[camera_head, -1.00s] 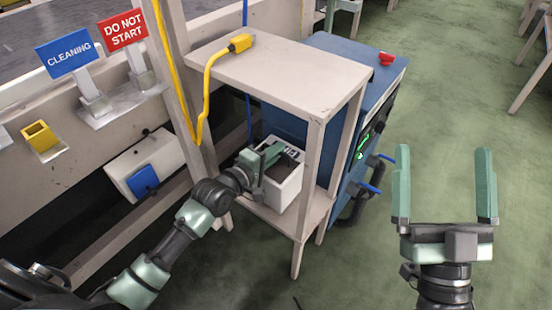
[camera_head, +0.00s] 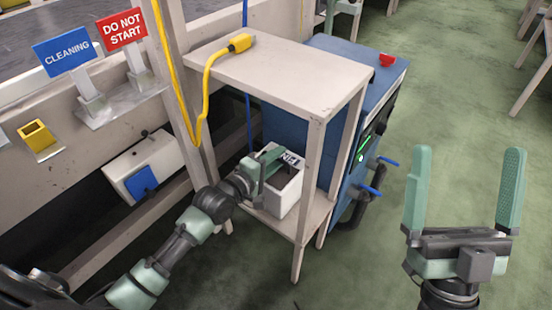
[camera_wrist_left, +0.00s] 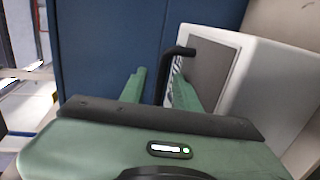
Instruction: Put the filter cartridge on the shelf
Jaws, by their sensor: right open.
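The filter cartridge, a white box (camera_head: 288,194) with a dark top face and a partly legible label, stands on the lower board of the small beige shelf stand (camera_head: 295,68). In the left wrist view the cartridge (camera_wrist_left: 265,85) shows its grey face and black handle (camera_wrist_left: 165,75). My left gripper (camera_head: 268,160) is at the handle. Its fingers (camera_wrist_left: 158,85) stand apart on either side of the handle, with a visible gap at the left finger. My right gripper (camera_head: 463,185) is open and empty over the green floor, right of the stand.
A blue cabinet (camera_head: 375,95) with a red knob and blue handles stands behind and right of the stand. A yellow cable (camera_head: 205,95) hangs by a post.

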